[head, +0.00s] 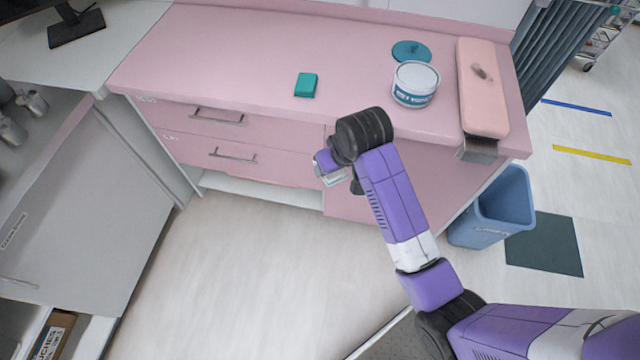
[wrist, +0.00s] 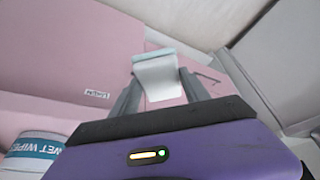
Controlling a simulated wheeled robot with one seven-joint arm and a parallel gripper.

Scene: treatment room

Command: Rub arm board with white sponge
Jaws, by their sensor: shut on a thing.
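My gripper (head: 330,170) hangs in front of the pink counter, below its top edge. In the wrist view its two fingers (wrist: 161,82) are shut on a white sponge (wrist: 161,80) with a pale teal far edge. Only a small whitish part of the sponge shows in the head view. The arm board (head: 484,110) is a long pink pad at the right end of the counter, to the right of my gripper and apart from it. A grey-brown smudge (head: 482,71) marks its upper part.
On the counter (head: 230,60) are a teal block (head: 306,85), a wet wipes tub (head: 415,84) and a round teal lid (head: 411,51). The tub stands between my gripper and the arm board. A blue bin (head: 492,212) stands on the floor at the right.

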